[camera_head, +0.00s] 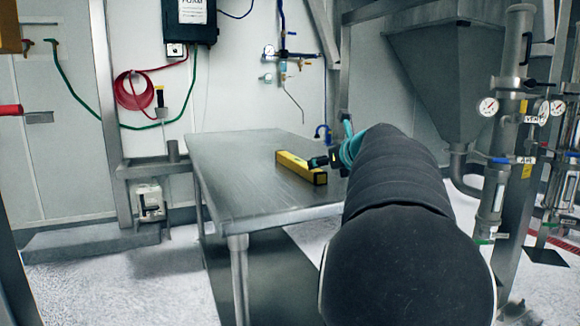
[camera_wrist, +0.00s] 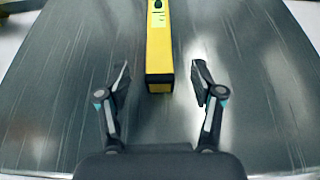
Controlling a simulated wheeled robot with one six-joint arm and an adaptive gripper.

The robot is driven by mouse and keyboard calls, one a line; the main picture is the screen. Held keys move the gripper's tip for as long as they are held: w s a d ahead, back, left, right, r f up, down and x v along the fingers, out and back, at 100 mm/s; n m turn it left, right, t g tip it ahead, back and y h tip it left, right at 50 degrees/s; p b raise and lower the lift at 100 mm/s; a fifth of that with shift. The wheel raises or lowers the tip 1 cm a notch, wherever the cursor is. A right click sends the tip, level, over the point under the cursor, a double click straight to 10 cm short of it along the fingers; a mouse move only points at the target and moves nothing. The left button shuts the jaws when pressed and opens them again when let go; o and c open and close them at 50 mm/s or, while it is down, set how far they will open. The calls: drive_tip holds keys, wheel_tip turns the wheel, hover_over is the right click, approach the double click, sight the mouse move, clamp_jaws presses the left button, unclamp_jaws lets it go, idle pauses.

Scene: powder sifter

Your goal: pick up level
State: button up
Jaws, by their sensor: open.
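The level is a yellow bar with dark ends, lying on the metal table. My gripper (camera_wrist: 159,78) is open, one finger on each side of the level, with gaps visible on both sides. I cannot tell the gripper's height above the table.
The tabletop around the level is clear. A steel hopper (camera_head: 435,80) and pipes with gauges (camera_head: 488,107) stand on the right. A red hose (camera_head: 134,90) hangs on the back wall. A low white box (camera_head: 150,203) is left of the table.

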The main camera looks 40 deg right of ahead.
drive_tip(key=x, duration=0.9)
drive_tip(key=shift+w+f, duration=0.1)
drive_tip(key=shift+f, duration=0.05)
clamp_jaws()
drive_tip(key=shift+r+p, duration=0.3)
drive_tip(key=shift+r, duration=0.35)
wheel_tip(320, 180, up, 3)
drive_tip(key=shift+f+p, duration=0.1)
drive_tip(key=shift+p, duration=0.4)
drive_tip(key=s+d+r, duration=0.7)
drive_tip(key=s, duration=0.2)
